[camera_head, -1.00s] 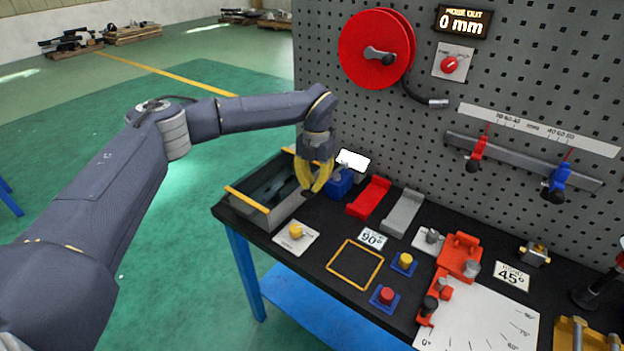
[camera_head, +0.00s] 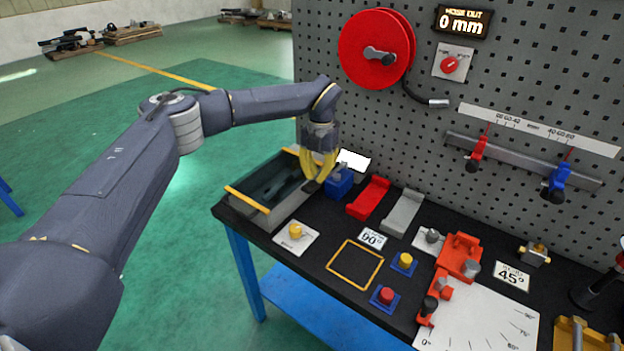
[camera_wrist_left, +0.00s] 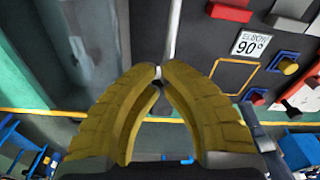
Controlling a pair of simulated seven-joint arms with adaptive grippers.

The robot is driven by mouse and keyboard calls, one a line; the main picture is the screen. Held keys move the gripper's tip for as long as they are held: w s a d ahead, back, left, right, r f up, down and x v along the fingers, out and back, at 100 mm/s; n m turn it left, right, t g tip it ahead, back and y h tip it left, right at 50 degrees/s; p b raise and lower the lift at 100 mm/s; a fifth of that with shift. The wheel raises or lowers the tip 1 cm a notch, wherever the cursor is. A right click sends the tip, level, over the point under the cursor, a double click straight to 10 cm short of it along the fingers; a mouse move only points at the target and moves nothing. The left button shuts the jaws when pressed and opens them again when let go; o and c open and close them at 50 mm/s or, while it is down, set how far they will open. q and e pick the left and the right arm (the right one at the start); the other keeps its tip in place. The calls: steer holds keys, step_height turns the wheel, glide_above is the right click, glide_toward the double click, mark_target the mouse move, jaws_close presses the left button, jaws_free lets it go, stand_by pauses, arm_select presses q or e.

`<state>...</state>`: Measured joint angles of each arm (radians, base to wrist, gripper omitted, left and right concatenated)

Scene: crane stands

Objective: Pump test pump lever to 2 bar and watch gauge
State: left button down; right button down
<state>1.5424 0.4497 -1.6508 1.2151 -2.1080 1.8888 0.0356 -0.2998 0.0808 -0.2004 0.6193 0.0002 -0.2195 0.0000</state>
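The blue test pump (camera_head: 340,184) stands on the black bench just right of a long open grey tank. My left gripper (camera_head: 316,181), with yellow fingers, is at the pump's left side, over the tank's right rim. In the left wrist view, the pale rod of the pump lever (camera_wrist_left: 171,45) runs down to the fingertips, which close around its end. The pump body is not clear there. A small white panel (camera_head: 353,160) stands behind the pump; it looks blank, and I cannot read any pressure from it. My right gripper is not in view.
The grey tank (camera_head: 232,190) has a yellow front-left edge. Red (camera_head: 369,198) and grey (camera_head: 403,212) blocks lie right of the pump. A pegboard (camera_head: 450,125) with a red hose reel (camera_head: 374,50) rises behind. The yellow-outlined square (camera_head: 355,265) is empty.

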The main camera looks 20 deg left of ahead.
arm_select(q)
step_height(320, 180, up, 12)
steer(key=w, duration=0.1)
stand_by(0.5)
steer(key=shift+d, duration=0.1)
stand_by(0.8)
